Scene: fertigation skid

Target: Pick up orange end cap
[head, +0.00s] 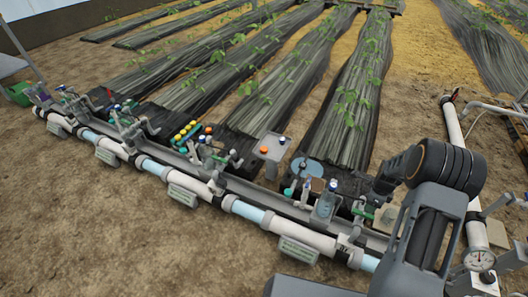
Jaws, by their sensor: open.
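A small round orange piece (263,149) lies on a light grey stand (271,156) beside the pipe run, near the middle of the head view. Another small orange round piece (208,130) shows farther left, by a row of yellow and green pieces. I cannot tell from this view which one is the end cap. My gripper (378,188) is at the right, at the end of my dark arm, well to the right of both orange pieces and apart from them. It is open; its fingers are small and partly hidden by the arm.
A white and blue pipe run (245,211) with valves and grey label plates crosses the foreground. A blue disc (307,168) and small fittings stand between the stand and my gripper. A pressure gauge (479,258) is at lower right. Dark crop rows (345,110) lie behind; bare soil lies in front.

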